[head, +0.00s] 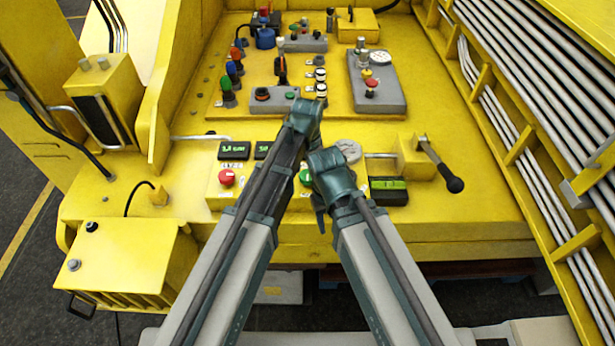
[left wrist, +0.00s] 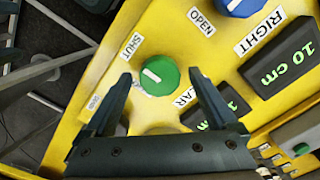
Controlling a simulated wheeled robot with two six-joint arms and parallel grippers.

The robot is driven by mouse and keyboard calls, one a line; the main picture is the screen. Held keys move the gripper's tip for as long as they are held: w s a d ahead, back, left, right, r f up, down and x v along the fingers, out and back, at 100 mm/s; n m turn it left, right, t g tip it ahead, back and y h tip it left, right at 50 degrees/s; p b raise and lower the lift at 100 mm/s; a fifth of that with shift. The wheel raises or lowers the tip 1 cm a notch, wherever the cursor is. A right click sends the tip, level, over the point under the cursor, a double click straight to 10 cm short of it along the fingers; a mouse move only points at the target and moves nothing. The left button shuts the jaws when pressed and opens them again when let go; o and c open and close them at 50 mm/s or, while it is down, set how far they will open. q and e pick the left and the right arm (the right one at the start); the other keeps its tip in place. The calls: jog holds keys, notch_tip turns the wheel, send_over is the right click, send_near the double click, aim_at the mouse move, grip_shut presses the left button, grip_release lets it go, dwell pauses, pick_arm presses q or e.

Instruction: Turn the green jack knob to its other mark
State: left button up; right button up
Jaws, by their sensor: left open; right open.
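The green knob (left wrist: 160,76) is round with a white pointer line, which lies towards its upper left, on the side of the SHUT label (left wrist: 131,47). In the head view a green knob (head: 306,178) shows between my arms, partly covered. My left gripper's fingers are hidden there. My right gripper (head: 320,205) is low beside it, its fingers mostly hidden by its own wrist.
In the left wrist view a blue knob (left wrist: 240,6) and a 10 cm display (left wrist: 285,57) lie at the upper right. In the head view a red knob (head: 226,177) sits left of my arms. A black-ended crank handle (head: 452,182) stands to the right.

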pick_arm(q)
jog(key=c, duration=1.4)
jog(key=shift+o, duration=0.2)
jog(key=n, duration=0.4)
jog(key=shift+n, duration=0.3)
jog(key=n, duration=0.4)
jog(key=shift+n, duration=0.3)
jog(key=n, duration=0.4)
jog(key=shift+n, duration=2.3)
